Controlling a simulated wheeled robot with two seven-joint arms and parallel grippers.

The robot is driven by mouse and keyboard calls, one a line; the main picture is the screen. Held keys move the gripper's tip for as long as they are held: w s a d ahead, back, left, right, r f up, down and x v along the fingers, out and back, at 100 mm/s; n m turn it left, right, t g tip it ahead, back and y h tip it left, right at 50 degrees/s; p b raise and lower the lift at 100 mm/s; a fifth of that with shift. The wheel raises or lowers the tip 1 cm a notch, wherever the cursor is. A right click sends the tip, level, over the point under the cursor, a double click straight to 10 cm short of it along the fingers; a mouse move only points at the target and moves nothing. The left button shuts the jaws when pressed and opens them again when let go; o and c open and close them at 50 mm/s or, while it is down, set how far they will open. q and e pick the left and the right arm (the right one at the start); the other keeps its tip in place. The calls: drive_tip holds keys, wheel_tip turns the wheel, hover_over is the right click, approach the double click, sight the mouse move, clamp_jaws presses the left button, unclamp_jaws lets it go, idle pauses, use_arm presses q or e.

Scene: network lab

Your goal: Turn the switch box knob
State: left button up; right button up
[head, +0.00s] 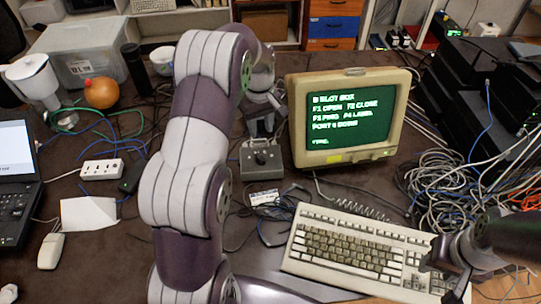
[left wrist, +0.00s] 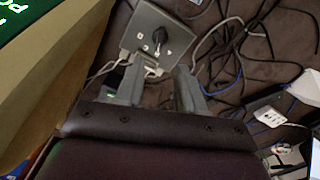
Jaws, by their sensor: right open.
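The grey switch box (head: 262,172) stands on the dark desk left of the monitor, with a black knob (head: 260,158) on its top face. In the left wrist view the switch box (left wrist: 140,22) lies beyond my fingertips, with its dark knob (left wrist: 153,41) and small white marks on the face. My left gripper (head: 263,133) is just behind and above the box. In the left wrist view its two fingers (left wrist: 158,72) are apart with nothing between them, short of the knob. My right gripper (head: 452,268) is open and empty over the keyboard's right end.
A beige monitor (head: 343,118) with green screen stands close right of the box. A beige keyboard (head: 350,250) lies in front. Tangled cables (head: 447,182) fill the right side. A power strip (head: 101,169), mouse (head: 50,251) and laptop (head: 18,180) are on the left.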

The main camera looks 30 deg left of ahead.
sight(261, 157)
use_arm(q)
wheel_tip(261, 157, down, 12)
drive_tip(key=shift+a+f+p, duration=0.1)
drive_tip(key=shift+f+p, duration=0.05)
drive_tip(key=shift+p, duration=0.3)
clamp_jaws()
